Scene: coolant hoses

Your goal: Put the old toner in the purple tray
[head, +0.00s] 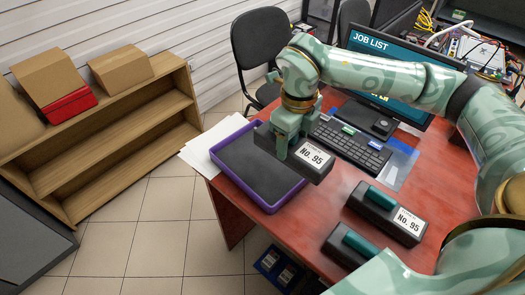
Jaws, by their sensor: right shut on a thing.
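A dark toner cartridge (314,157) with a white "No. 95" label is held in my right gripper (284,148). The fingers are shut on the middle of it. It is over the right part of the purple tray (231,181), with its labelled end reaching past the tray's right rim; I cannot tell whether it touches the rim. The tray has a dark, empty-looking floor and sits at the desk's left edge. Another toner (407,226) with a teal top and a "No. 95" label lies on the desk, and a similar one (350,247) lies nearer. My left gripper is not in view.
A keyboard (352,147) and a "JOB LIST" monitor (385,62) stand behind the held cartridge. White papers (206,153) lie beside the tray's left side. Red desk surface (310,205) is bare right of the tray. A wooden shelf (105,140) stands at left.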

